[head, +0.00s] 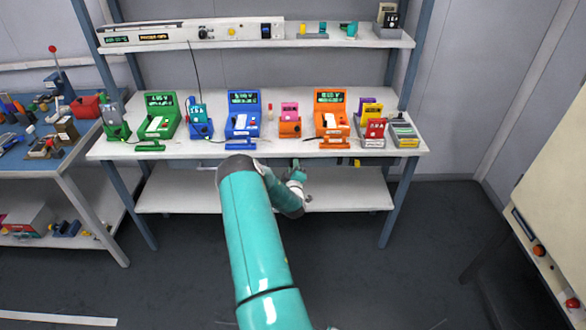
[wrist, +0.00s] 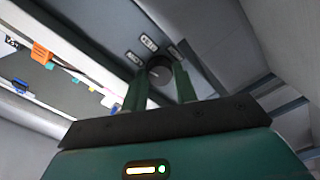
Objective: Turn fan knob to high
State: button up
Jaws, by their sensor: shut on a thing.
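The fan knob (wrist: 160,75) is a dark round knob with a pale mark on its face, on a grey panel in the wrist view. The setting the knob points to is too small to read. In the head view my teal arm reaches to the front edge of the workbench (head: 105,151), and I cannot make out the knob there.
The bench holds a green tester (head: 160,115), a blue tester (head: 243,113), an orange tester (head: 331,113) and several coloured holders. An upper shelf (head: 260,43) carries a long white unit. A blue side table (head: 20,163) stands left and a cream cabinet (head: 545,180) right.

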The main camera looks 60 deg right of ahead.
jog(key=shift+m, duration=10.3)
jog(key=o, duration=1)
jog(key=shift+a, duration=0.1)
jog(key=v, duration=1.3)
jog(key=shift+s+a, duration=0.2)
jog(key=shift+a, duration=0.1)
